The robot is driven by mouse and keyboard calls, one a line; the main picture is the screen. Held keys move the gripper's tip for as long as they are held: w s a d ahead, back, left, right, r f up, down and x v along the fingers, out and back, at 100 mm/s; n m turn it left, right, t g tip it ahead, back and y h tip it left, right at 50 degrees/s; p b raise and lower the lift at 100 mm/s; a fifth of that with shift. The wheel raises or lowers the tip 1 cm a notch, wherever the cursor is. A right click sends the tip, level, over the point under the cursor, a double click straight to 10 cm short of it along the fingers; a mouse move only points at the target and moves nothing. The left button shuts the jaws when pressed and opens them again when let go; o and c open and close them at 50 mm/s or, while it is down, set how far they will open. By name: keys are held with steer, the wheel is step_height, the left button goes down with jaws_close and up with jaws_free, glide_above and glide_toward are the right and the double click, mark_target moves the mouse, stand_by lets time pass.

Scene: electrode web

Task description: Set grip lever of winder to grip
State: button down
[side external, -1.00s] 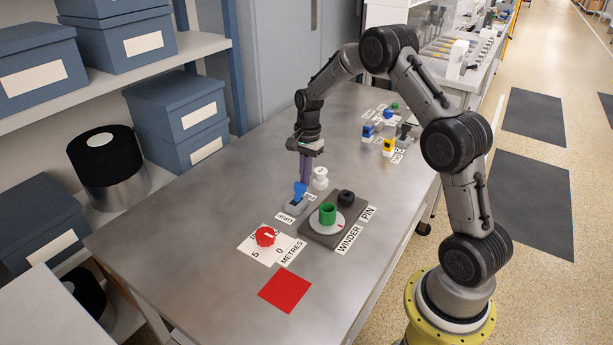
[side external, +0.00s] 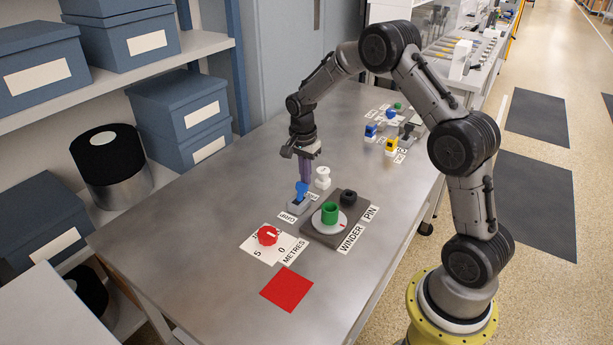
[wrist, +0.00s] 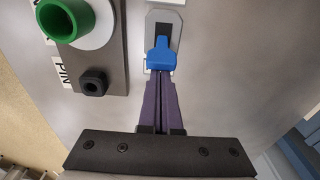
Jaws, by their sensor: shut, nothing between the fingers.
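The winder (side external: 321,228) is a dark grey plate with a white disc and a green cylinder (side external: 329,213), beside a WINDER label. Its grip lever (side external: 302,190) is a blue handle on a small grey base next to a GRIP label (side external: 288,217). In the wrist view the blue lever (wrist: 161,55) is at upper centre, over a pale slotted base (wrist: 164,20). My gripper (side external: 305,183) points down with its purple fingers shut. The closed fingertips (wrist: 160,76) are right at the lever's near end and partly overlap it; I cannot tell whether they touch.
A black knob (side external: 348,198) sits on the winder plate and a white piece (side external: 322,178) stands behind the lever. A red dial (side external: 268,235) and red square (side external: 287,289) lie nearer the camera. Several small blue and yellow devices (side external: 390,146) stand farther back.

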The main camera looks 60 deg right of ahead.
mark_target(301, 184)
steer(key=a+h, duration=0.1)
steer(key=h, duration=0.1)
steer(key=a+h, duration=0.2)
steer(key=shift+r, duration=0.35)
steer(key=shift+a, duration=0.5)
steer(key=shift+r, duration=0.15)
steer(key=shift+r, duration=0.65)
steer(key=shift+d+r, duration=0.1)
steer(key=shift+d, duration=0.2)
steer(key=v, duration=0.9)
steer(key=shift+r, duration=0.25)
